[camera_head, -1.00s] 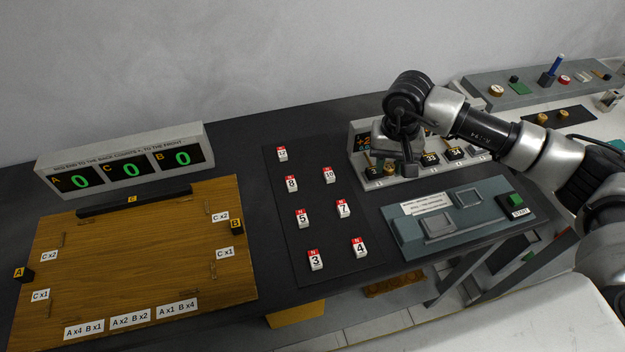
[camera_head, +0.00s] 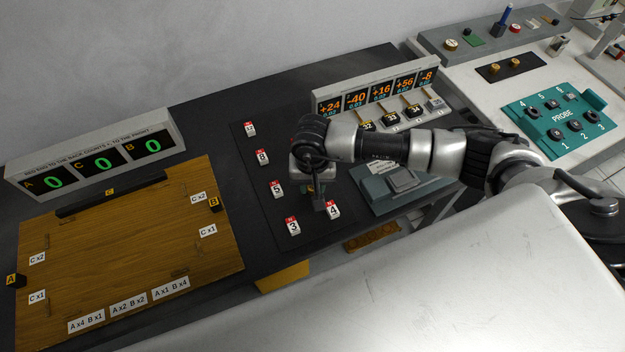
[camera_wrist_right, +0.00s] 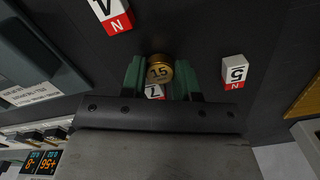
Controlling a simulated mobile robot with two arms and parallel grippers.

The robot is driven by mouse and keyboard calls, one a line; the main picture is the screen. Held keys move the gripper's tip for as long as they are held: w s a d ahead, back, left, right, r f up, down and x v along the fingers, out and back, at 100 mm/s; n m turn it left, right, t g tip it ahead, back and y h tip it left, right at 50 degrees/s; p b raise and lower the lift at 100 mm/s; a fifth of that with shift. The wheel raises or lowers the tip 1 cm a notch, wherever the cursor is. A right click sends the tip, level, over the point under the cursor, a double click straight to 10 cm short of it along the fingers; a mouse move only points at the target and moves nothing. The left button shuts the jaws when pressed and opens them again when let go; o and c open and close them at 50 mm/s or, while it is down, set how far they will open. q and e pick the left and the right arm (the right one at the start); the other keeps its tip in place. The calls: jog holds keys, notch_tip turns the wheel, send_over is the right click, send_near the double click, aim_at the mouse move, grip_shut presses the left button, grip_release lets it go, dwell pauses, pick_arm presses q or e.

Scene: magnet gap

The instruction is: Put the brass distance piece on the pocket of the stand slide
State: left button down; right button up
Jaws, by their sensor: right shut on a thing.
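The brass distance piece (camera_wrist_right: 160,68), a short round cylinder marked 15, is between the green fingers of my right gripper (camera_wrist_right: 162,78) in the right wrist view. The gripper is shut on it. In the head view my right gripper (camera_head: 317,198) points down above the dark mat, near the blocks marked 4 and 5. The piece is not clearly visible there. I cannot make out the stand slide or its pocket for certain. My left gripper is not in view.
Red-and-white numbered blocks, such as 4 (camera_head: 333,209) and 3 (camera_head: 293,226), stand around the gripper. The wooden board (camera_head: 205,255) is left. A display row (camera_head: 376,91) stands behind my arm. The teal PROBE panel (camera_head: 563,122) and two brass posts (camera_head: 505,67) are right.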

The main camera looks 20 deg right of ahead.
jog(key=shift+f, duration=0.25)
jog(key=shift+f, duration=0.2)
jog(key=o, duration=0.9)
jog(key=shift+o, duration=0.2)
jog(key=shift+r, duration=0.15)
